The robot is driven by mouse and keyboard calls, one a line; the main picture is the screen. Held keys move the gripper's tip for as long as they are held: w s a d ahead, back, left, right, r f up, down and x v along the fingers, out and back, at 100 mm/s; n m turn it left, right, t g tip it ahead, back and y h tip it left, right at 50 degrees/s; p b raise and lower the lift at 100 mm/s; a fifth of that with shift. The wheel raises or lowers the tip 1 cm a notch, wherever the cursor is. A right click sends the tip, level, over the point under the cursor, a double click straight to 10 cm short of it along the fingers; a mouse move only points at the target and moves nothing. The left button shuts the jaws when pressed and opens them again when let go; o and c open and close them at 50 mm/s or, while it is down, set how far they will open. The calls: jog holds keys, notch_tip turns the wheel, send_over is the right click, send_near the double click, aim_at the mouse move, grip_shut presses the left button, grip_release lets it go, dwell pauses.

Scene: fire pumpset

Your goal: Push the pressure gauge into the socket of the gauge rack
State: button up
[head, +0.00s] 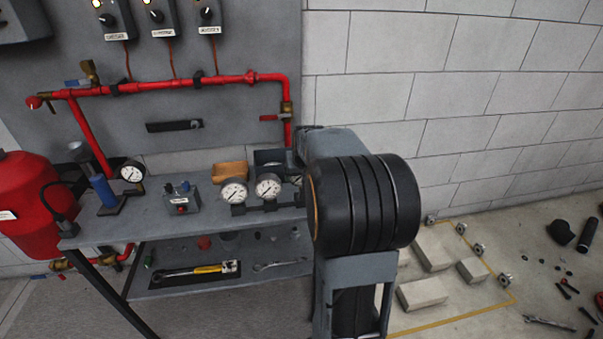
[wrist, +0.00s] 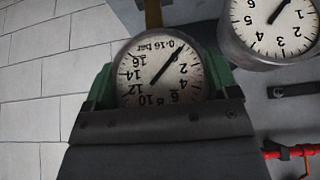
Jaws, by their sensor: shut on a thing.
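My gripper (wrist: 160,66) is shut on a round pressure gauge (wrist: 160,80) in the wrist view, with a green finger on each side. The gauge's white 0–16 bar dial appears upside down there. A brass stem (wrist: 153,13) shows beyond it. Whether it sits in a socket cannot be told. A neighbouring gauge (wrist: 268,28) is close on the right. In the head view the gauge rack (head: 239,210) stands on the bench and carries two gauges, a left one (head: 234,193) and a middle one (head: 268,187). A third dial (head: 297,180) is partly hidden behind my arm, which also hides the gripper.
A grey switch box (head: 181,202), another gauge (head: 132,172) and an orange-brown bin (head: 229,172) share the bench top (head: 150,218). A red pipe (head: 180,84) runs along the back panel. Pale blocks (head: 423,292) lie on the floor to the right.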

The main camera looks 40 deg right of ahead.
jog(key=shift+f+b, duration=1.35)
jog(key=shift+f, duration=0.45)
jog(key=o, duration=1.3)
jog(key=shift+o, duration=0.2)
jog(key=p+v, duration=0.2)
jog(key=v, duration=1.2)
